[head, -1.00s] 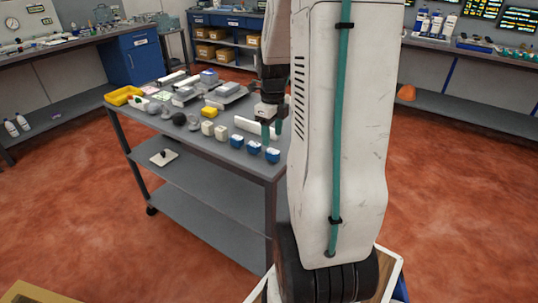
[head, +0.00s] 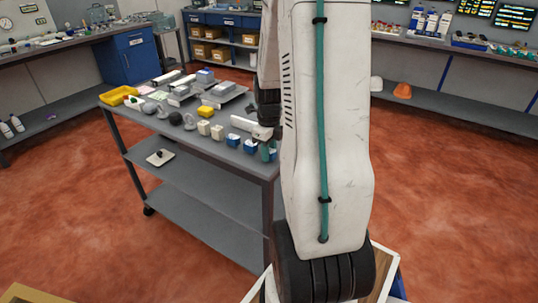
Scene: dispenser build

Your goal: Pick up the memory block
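Three blue blocks with white parts stand near the right front corner of the grey cart: a left one (head: 232,140), a middle one (head: 250,146) and a right one (head: 271,155), partly hidden by my gripper. No label is readable, so I cannot tell which item is the memory block. The other finger is not clear, and my arm hides the area to the right.
Two cream blocks (head: 210,130), a yellow block (head: 205,111), dark round items (head: 183,120) and a long white bar (head: 243,123) stand close by on the cart top (head: 150,117). A yellow tray (head: 118,96) is at its left end. Red floor (head: 440,200) right of my arm is clear.

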